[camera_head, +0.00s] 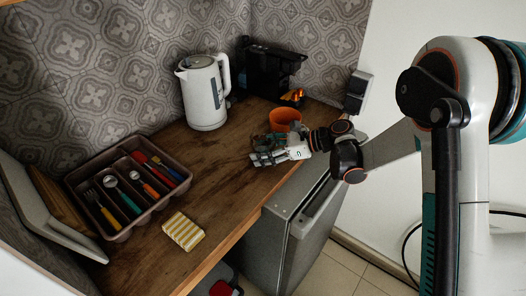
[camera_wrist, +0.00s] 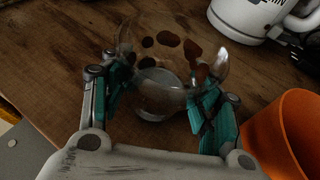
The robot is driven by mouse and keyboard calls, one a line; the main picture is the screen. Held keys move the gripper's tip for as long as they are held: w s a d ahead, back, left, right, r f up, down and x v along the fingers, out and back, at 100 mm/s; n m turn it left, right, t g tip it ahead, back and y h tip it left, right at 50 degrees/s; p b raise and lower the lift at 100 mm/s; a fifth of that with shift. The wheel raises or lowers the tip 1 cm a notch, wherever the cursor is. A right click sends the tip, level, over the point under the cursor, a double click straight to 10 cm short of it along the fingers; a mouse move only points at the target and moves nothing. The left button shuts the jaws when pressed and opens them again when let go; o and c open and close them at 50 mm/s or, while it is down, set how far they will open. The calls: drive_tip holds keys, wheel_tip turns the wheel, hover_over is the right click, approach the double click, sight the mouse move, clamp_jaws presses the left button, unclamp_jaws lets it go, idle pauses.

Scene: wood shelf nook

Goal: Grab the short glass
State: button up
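The short glass (camera_wrist: 160,92) is clear with brown spots and shows in the wrist view, standing on the wooden counter. My gripper (camera_wrist: 168,72) has its two teal and grey fingers apart, one on each side of the glass. The glass lies between them, close to both; firm contact does not show. In the head view my gripper (camera_head: 266,158) is low over the counter near its front edge, and it largely hides the glass there.
An orange pot (camera_head: 284,119) stands close beside my gripper; it also shows in the wrist view (camera_wrist: 286,135). A white kettle (camera_head: 204,95) and a black coffee machine (camera_head: 272,70) stand behind. A cutlery tray (camera_head: 118,232) and striped sponge (camera_head: 183,231) lie left.

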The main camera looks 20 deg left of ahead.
drive_tip(key=c, duration=0.3)
drive_tip(key=shift+c, duration=0.2)
drive_tip(key=shift+r, duration=0.15)
wheel_tip(320, 180, up, 20)
drive_tip(key=p, duration=0.6)
drive_tip(key=shift+f+p, duration=0.2)
drive_tip(key=shift+p, duration=0.1)
idle(0.3)
